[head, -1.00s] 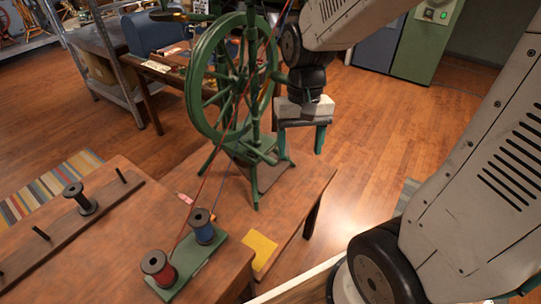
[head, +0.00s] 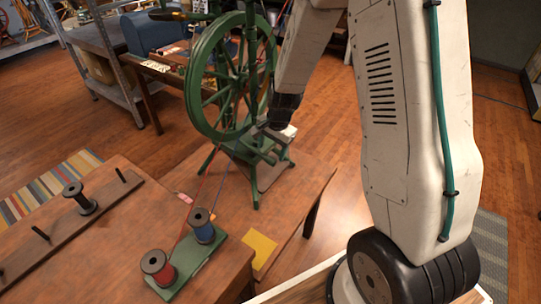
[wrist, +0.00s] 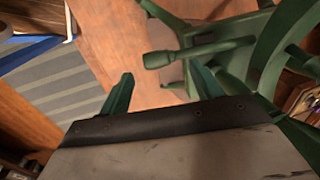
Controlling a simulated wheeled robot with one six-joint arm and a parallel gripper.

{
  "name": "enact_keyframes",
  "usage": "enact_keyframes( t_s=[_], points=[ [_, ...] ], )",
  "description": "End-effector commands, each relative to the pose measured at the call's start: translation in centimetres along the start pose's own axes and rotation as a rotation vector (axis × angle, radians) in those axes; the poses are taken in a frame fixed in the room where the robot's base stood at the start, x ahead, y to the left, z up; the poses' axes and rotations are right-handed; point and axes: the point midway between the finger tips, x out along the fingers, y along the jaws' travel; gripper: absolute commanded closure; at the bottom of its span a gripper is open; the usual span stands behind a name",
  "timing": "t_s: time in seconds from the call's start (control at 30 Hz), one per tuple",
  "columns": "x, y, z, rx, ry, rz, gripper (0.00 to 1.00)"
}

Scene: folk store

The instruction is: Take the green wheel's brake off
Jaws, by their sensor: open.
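The green spinning wheel (head: 192,88) stands on a wooden table in the head view. Its spokes and rim are green. My gripper (head: 262,148) is in front of the wheel's lower right side. In the wrist view, my gripper's two green fingertips (wrist: 163,80) are spread apart with nothing between them. A green rod with a thicker end (wrist: 160,60) lies beyond the fingertips, nearer the right one. I cannot tell for sure that this rod is the brake. Part of the wheel's rim (wrist: 272,45) shows at the right. My arm hides some of the wheel's right side.
A green spool stand (head: 190,276) on the near table holds a red spool (head: 158,268) and a blue spool (head: 202,226). Red and blue threads run up towards the wheel. A yellow cloth (head: 259,250) lies nearby. The floor at the right is open.

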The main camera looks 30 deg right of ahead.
Motion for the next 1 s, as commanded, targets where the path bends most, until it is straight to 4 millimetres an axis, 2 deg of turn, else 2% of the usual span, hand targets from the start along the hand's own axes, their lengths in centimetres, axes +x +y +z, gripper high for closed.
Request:
enact_keyframes(
  t_s=[0.1,0.23,0.6,0.67,0.83,1.0],
  points=[
    [2.0,0.1,0.1,0.0,-0.002,0.003,0.35],
    [3.3,0.0,0.1,-0.001,-0.001,0.001,0.35],
    [4.0,0.0,0.1,-0.003,0.0,0.0,0.35],
    [4.0,0.0,0.0,-0.003,0.0,0.0,0.49],
    [4.0,0.0,0.0,-0.003,0.0,0.0,0.97],
    [3.8,0.2,-0.5,0.006,-0.001,0.012,0.98]
  ],
)
